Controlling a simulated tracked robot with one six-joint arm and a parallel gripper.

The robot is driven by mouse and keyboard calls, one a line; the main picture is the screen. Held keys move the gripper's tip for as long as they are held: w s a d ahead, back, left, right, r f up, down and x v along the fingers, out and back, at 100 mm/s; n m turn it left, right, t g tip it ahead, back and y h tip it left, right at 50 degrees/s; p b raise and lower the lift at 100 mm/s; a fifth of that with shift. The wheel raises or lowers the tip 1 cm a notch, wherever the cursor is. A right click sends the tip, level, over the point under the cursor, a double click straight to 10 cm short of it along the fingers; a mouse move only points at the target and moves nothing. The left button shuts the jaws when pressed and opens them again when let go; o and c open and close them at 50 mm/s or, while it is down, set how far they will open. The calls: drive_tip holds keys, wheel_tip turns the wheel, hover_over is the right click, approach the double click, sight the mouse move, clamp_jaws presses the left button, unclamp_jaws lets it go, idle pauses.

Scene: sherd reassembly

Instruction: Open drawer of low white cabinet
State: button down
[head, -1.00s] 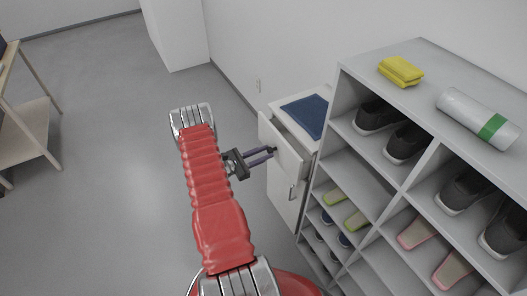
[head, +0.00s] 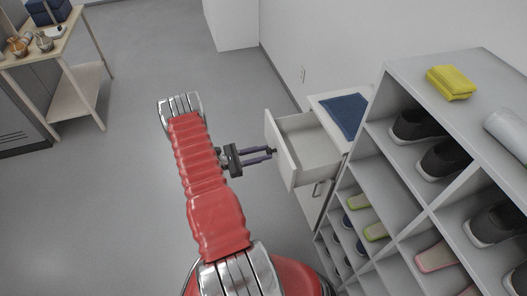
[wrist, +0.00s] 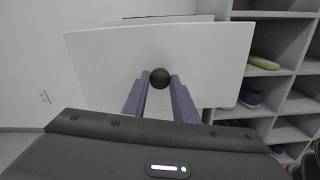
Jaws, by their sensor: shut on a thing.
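The low white cabinet (head: 316,200) stands against the wall beside the shoe shelf. Its top drawer (head: 308,152) is pulled well out in the head view, and its inside looks empty. The drawer's white front panel (wrist: 90,65) fills much of the wrist view, with a round black knob (wrist: 160,78) on it. My gripper (head: 272,153) is at the drawer front; in the wrist view its two purple fingers (wrist: 160,90) are shut on the knob, one on each side. A lower door with a bar handle (head: 317,189) is closed.
A grey shoe shelf (head: 400,75) with shoes stands right of the cabinet, a yellow cloth (head: 450,82) on top. A folded blue cloth (head: 346,115) lies on the cabinet. A wooden table (head: 75,62) stands at the far left. The floor (head: 120,200) left of my arm is clear.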

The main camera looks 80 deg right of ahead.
drive_tip(key=shift+w, duration=0.15)
drive_tip(key=c, duration=1.4)
unclamp_jaws()
drive_tip(key=shift+c, duration=0.2)
drive_tip(key=v, duration=1.4)
drive_tip(key=shift+f, duration=0.15)
